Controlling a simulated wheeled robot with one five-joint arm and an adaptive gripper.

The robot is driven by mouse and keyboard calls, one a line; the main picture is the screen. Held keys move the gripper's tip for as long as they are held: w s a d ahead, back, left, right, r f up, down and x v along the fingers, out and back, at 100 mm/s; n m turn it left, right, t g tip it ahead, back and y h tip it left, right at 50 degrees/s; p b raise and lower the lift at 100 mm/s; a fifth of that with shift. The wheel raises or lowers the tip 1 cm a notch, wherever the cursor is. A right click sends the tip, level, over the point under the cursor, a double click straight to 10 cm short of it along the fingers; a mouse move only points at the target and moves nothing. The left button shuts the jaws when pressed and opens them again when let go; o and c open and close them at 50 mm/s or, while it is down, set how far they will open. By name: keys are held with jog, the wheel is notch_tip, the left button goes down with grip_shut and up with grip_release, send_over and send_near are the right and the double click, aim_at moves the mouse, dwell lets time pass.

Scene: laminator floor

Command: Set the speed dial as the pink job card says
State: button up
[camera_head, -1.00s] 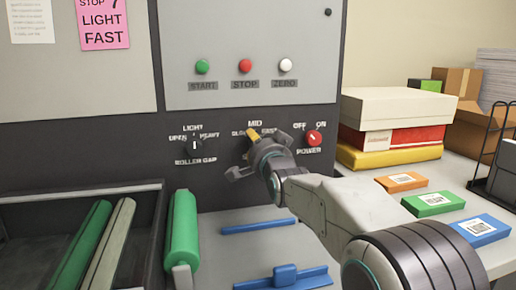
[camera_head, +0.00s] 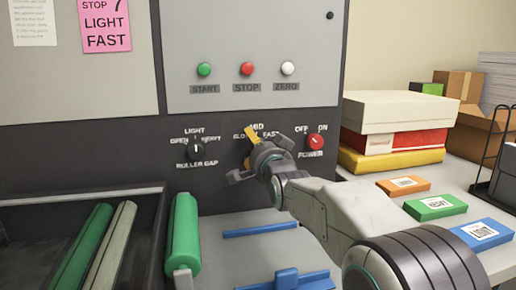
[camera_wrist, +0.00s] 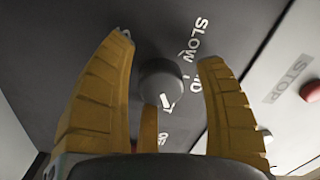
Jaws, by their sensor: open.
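The pink job card (camera_head: 106,26) at the upper left shows "STOP", a 7 partly cut off, "LIGHT" and "FAST". The speed dial (camera_wrist: 160,82) is a dark round knob in the wrist view, with a white mark on its lower right side. SLOW and part of MID show to its right; white lettering below is partly hidden by a finger. My gripper (camera_head: 248,150) is at the panel and hides the dial in the head view. In the wrist view my gripper (camera_wrist: 166,52) is open, its yellow fingers around the knob, with gaps at both sides.
The roller gap dial (camera_head: 196,148) is left of my gripper and the red power dial (camera_head: 315,142) is right. START (camera_head: 204,69), STOP (camera_head: 247,69) and ZERO (camera_head: 288,68) buttons sit above. A green roller (camera_head: 184,232) stands below left.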

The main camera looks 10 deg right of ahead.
jog(key=shift+s, duration=0.15)
jog(key=s, duration=1.1)
jog(key=shift+s, duration=0.35)
jog(key=shift+s+r+p, duration=0.1)
jog(key=shift+p, duration=0.2)
jog(key=s+f+n+g+p, duration=0.1)
jog(key=s+n+g+p, duration=0.5)
jog(key=s+p, duration=0.5)
jog(key=s+f+n+g+p, duration=0.2)
jog(key=s+n+g+p, duration=0.4)
jog(key=s+p, duration=0.5)
jog(key=s+g, duration=0.2)
jog(key=s, duration=0.3)
jog(key=shift+s+d+f, duration=0.15)
jog(key=shift+s+f, duration=0.15)
jog(key=shift+s, duration=0.1)
